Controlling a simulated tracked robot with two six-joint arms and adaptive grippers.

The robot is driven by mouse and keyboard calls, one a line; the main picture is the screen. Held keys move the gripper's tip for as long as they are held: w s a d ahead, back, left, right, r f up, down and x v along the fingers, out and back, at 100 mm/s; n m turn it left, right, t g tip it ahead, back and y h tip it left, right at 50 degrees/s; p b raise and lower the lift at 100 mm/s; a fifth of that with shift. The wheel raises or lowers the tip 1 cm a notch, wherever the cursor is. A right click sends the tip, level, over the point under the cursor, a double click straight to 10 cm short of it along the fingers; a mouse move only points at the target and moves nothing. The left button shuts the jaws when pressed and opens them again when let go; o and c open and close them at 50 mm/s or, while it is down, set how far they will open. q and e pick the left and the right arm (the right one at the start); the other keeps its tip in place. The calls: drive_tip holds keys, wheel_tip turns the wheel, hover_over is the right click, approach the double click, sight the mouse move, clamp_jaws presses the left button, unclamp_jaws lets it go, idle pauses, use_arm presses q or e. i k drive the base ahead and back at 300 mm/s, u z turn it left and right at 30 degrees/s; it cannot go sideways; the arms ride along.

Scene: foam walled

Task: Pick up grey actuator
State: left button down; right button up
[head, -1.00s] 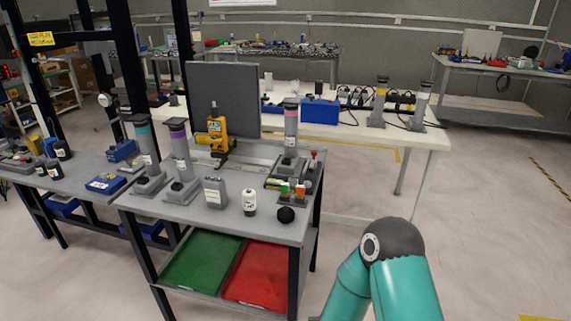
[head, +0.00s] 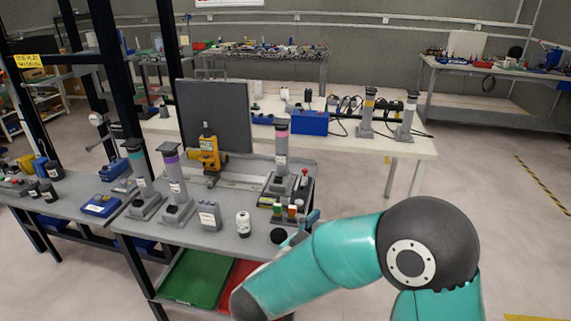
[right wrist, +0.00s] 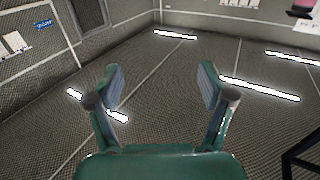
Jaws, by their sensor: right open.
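A small grey block-shaped unit with a white label (head: 209,215) stands upright on the grey workbench (head: 187,234), near its front edge. It looks like the grey actuator, though I cannot read the label. My right gripper (right wrist: 160,85) is open and empty in the right wrist view, with walls and light strips beyond its fingers. In the head view my right arm reaches left to the bench's front right corner. Only a small teal part of the gripper (head: 309,221) shows there, right of the grey unit and apart from it. My left gripper is out of view.
Ringed columns (head: 173,180) and a yellow device (head: 208,153) stand behind. Green (head: 195,277) and red (head: 241,270) trays lie below. Black posts rise at left.

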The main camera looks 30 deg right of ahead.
sight(281, 183)
drive_tip(key=i, duration=1.4)
drive_tip(key=u, duration=0.05)
